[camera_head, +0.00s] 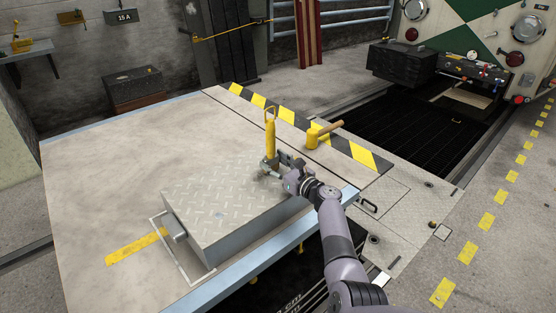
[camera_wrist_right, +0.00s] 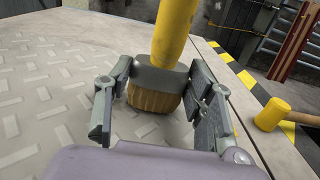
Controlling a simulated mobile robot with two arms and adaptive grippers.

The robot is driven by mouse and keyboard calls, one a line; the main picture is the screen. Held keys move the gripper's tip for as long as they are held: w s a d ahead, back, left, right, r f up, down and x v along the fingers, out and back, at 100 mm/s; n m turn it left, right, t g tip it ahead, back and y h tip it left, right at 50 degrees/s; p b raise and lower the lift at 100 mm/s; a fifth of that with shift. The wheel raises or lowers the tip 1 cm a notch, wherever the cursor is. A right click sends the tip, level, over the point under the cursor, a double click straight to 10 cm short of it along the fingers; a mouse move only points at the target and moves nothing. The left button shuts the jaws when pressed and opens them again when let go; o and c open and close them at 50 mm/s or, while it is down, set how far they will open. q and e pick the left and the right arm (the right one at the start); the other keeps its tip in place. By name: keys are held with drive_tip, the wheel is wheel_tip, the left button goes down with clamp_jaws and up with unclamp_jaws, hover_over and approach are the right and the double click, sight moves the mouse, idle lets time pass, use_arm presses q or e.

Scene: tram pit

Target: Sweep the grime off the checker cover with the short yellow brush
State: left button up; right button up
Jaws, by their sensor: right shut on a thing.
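The short yellow brush (camera_head: 270,135) stands upright over the far right part of the checker cover (camera_head: 215,205). Its grey collar and brown bristles show in the right wrist view (camera_wrist_right: 156,98). My right gripper (camera_head: 279,167) is shut on the brush, with one finger on each side of the grey collar. The bristles are at or just above the cover; I cannot tell if they touch. The cover is a raised grey plate with a diamond tread, also in the right wrist view (camera_wrist_right: 50,90). I cannot make out clear grime on it. My left gripper is out of view.
A yellow mallet (camera_head: 313,137) lies on the platform right of the brush, near the yellow and black striped edge (camera_head: 300,122). A dark grated pit (camera_head: 400,125) lies beyond. A metal handle frame (camera_head: 182,250) sits at the cover's left end. The platform's left side is clear.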

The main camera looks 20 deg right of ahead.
drive_tip(key=shift+s+a+p, duration=0.25)
drive_tip(key=shift+a+p, duration=0.15)
drive_tip(key=shift+a, duration=0.35)
drive_tip(key=shift+s+a+p, duration=0.25)
drive_tip(key=shift+a+p, duration=0.2)
drive_tip(key=shift+a, duration=0.3)
drive_tip(key=shift+s+a+p, duration=0.25)
drive_tip(key=shift+a+p, duration=0.15)
drive_tip(key=shift+a, duration=0.35)
drive_tip(key=shift+s+a+f, duration=0.1)
drive_tip(key=shift+s+a, duration=0.15)
drive_tip(key=shift+a, duration=0.45)
drive_tip(key=shift+s+a+p, duration=0.2)
drive_tip(key=shift+a+p, duration=0.25)
drive_tip(key=shift+a, duration=0.1)
drive_tip(key=shift+s+a, duration=0.3)
drive_tip(key=shift+a, duration=0.5)
drive_tip(key=shift+d, duration=0.1)
drive_tip(key=shift+w+d, duration=0.25)
drive_tip(key=shift+d, duration=0.35)
drive_tip(key=shift+w+d+b, duration=0.25)
drive_tip(key=shift+d+b, duration=0.1)
drive_tip(key=shift+d, duration=0.35)
drive_tip(key=shift+w+d+b, duration=0.2)
drive_tip(key=shift+d+b, duration=0.1)
drive_tip(key=shift+d, duration=0.4)
drive_tip(key=shift+f, duration=0.1)
